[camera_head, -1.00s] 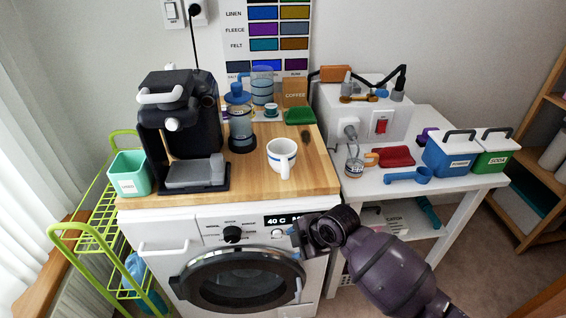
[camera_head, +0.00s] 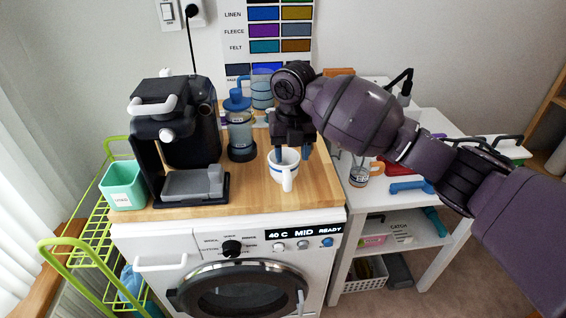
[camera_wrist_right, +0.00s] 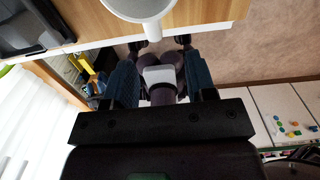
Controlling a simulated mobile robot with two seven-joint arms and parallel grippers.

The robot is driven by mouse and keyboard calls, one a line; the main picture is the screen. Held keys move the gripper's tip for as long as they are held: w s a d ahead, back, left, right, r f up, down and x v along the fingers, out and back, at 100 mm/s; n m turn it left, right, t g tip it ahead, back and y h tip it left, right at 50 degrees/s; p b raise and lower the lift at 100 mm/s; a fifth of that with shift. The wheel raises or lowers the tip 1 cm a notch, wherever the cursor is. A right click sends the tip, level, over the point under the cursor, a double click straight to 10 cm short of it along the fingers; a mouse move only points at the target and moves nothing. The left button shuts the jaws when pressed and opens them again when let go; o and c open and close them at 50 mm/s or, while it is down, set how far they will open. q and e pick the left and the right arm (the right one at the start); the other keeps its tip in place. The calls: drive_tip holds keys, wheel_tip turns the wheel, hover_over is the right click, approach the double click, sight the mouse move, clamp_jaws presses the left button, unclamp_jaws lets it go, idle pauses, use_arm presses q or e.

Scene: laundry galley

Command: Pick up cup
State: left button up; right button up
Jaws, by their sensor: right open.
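The cup (camera_head: 284,177) is white with a blue band and stands upright on the wooden top of the washing machine, its handle toward me. My right gripper (camera_head: 292,155) points down over the cup, its open fingers close to the rim and hiding part of its back. I cannot tell whether they touch it. In the right wrist view the cup (camera_wrist_right: 138,8) is cut off by the top edge, beyond the two separated fingers (camera_wrist_right: 161,82). Nothing shows held between them. My left gripper is not in view.
The black coffee machine (camera_head: 180,135) and a blue-lidded jar (camera_head: 241,137) stand left of the cup. A teal bin (camera_head: 124,186) is at the far left. A white side table (camera_head: 415,222) with a glass (camera_head: 358,174) is on the right. Bare wood (camera_head: 255,193) lies in front.

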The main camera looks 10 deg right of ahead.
hover_over(288, 194)
drive_tip(key=w, duration=0.1)
drive_tip(key=f, duration=0.4)
drive_tip(key=shift+d+f+b, duration=0.3)
drive_tip(key=shift+d, duration=0.1)
drive_tip(key=shift+s+a+f+b, duration=0.1)
drive_tip(key=shift+a+f+b, duration=0.1)
drive_tip(key=shift+f, duration=1.3)
drive_tip(key=shift+s+a+f+b, duration=0.1)
drive_tip(key=shift+a+f, duration=0.05)
drive_tip(key=shift+f, duration=1.35)
drive_tip(key=shift+r, duration=0.1)
clamp_jaws()
